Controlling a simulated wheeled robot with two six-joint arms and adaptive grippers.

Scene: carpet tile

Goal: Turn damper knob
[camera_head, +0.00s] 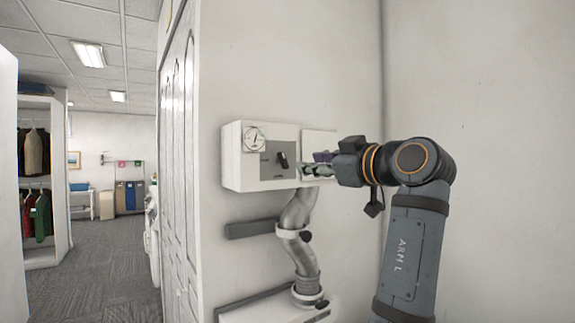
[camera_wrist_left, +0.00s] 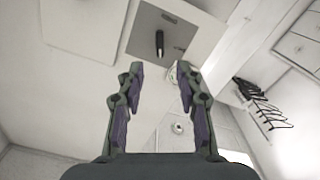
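The damper knob (camera_head: 282,160) is a small dark lever on a grey plate (camera_head: 270,172), on the front of a white wall box (camera_head: 236,165). In the left wrist view the knob (camera_wrist_left: 159,43) shows as a black lever, beyond the fingertips and roughly in line with the gap between them. My left gripper (camera_head: 311,165) is to the right of the knob in the head view, in front of the box's right part. In the left wrist view my left gripper (camera_wrist_left: 159,75) is open with nothing between its fingers. The right gripper is not in view.
Panelled doors (camera_head: 177,150) stand to the left. The wall to the right is bare.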

